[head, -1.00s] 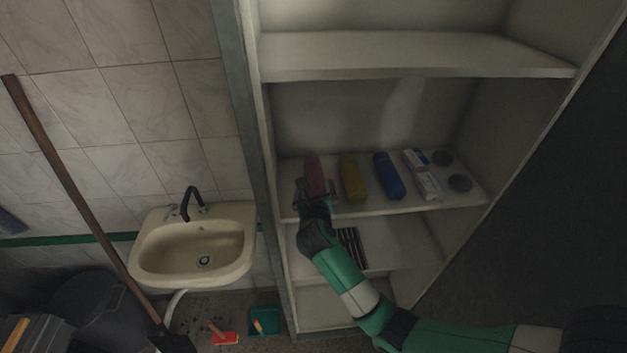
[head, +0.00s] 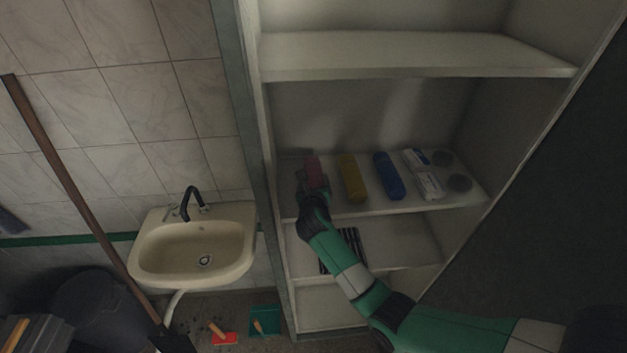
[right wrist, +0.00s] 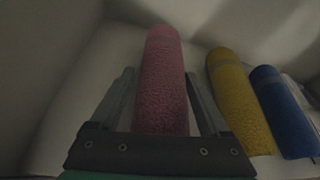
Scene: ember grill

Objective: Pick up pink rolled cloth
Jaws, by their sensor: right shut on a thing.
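The pink rolled cloth (head: 313,167) is at the left end of the middle shelf, left of a yellow roll. My right gripper (head: 311,188) is shut on its near part, with the arm reaching up from the lower right. In the right wrist view the pink cloth (right wrist: 161,85) lies lengthwise between the two fingers of my right gripper (right wrist: 160,100), one finger along each side. The fingers and wrist hide its near end in the head view. I cannot tell whether it is clear of the shelf. My left gripper is not in view.
A yellow roll (head: 353,178) and a blue roll (head: 389,176) lie to the right on the same shelf (head: 410,207). White packets (head: 429,185) and dark round items (head: 460,183) are farther right. The cabinet's side wall is close on the left. Another shelf (head: 420,71) is above.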

